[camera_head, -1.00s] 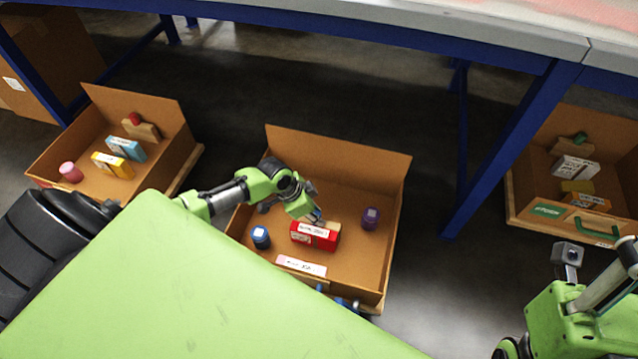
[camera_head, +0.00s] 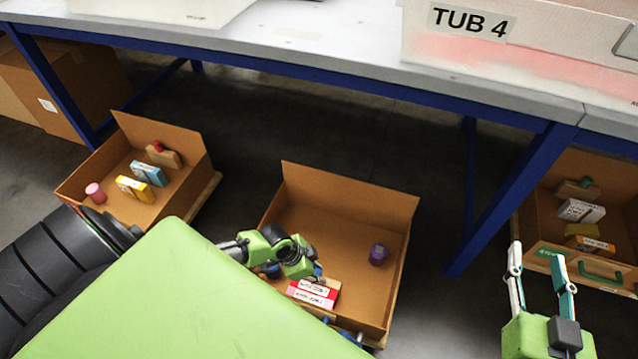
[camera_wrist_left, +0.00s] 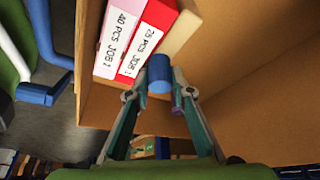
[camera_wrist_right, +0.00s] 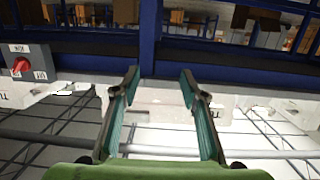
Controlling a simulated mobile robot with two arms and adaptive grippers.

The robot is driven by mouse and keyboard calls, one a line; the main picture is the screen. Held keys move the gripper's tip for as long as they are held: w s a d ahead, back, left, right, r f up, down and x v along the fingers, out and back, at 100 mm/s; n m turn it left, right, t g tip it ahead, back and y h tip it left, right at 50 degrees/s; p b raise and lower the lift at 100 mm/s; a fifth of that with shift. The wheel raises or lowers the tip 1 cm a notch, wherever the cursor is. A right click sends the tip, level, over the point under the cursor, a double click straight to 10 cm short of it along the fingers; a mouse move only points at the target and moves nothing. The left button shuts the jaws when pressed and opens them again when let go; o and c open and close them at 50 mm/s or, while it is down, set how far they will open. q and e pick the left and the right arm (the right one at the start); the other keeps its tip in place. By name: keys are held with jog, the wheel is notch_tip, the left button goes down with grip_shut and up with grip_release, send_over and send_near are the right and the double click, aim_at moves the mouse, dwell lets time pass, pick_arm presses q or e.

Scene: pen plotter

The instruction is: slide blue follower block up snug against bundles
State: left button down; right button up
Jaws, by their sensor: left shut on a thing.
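The follower block (camera_wrist_left: 184,30) is a tan block with a blue round knob (camera_wrist_left: 159,74). My left gripper (camera_wrist_left: 160,84) is shut on the knob. The block lies along the red bundle (camera_wrist_left: 148,38), with no clear gap. The pink bundle (camera_wrist_left: 118,36) stands flush on the red one's other side. In the head view the red bundle (camera_head: 322,287) and pink bundle (camera_head: 309,297) sit near the front of the middle box (camera_head: 345,185), and my left gripper (camera_head: 317,272) largely hides the block. My right gripper (camera_head: 538,251) is open and empty, outside the box; it also shows in the right wrist view (camera_wrist_right: 158,78).
A purple cylinder (camera_head: 378,254) stands at the right in the middle box. A left box (camera_head: 180,205) and right box (camera_head: 530,245) hold similar blocks and bundles. A table (camera_head: 330,62) with blue legs spans behind. The middle box's back floor is bare.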

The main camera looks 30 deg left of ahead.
pick_arm(q)
jog(key=shift+s+d, duration=0.1)
jog(key=shift+s, duration=0.3)
pick_arm(e)
jog(key=shift+s+d+f+g, duration=0.2)
jog(key=shift+f+g, duration=0.1)
jog(key=shift+f, duration=0.3)
jog(key=shift+s+d+f+g, duration=0.15)
jog(key=shift+f+g, duration=0.15)
jog(key=shift+f, duration=0.3)
pick_arm(q)
jog(key=c, duration=1.8)
grip_release()
pick_arm(e)
jog(key=shift+a, duration=0.1)
pick_arm(q)
jog(key=shift+r, duration=0.3)
jog(key=v, duration=1.1)
jog(key=shift+r, duration=0.15)
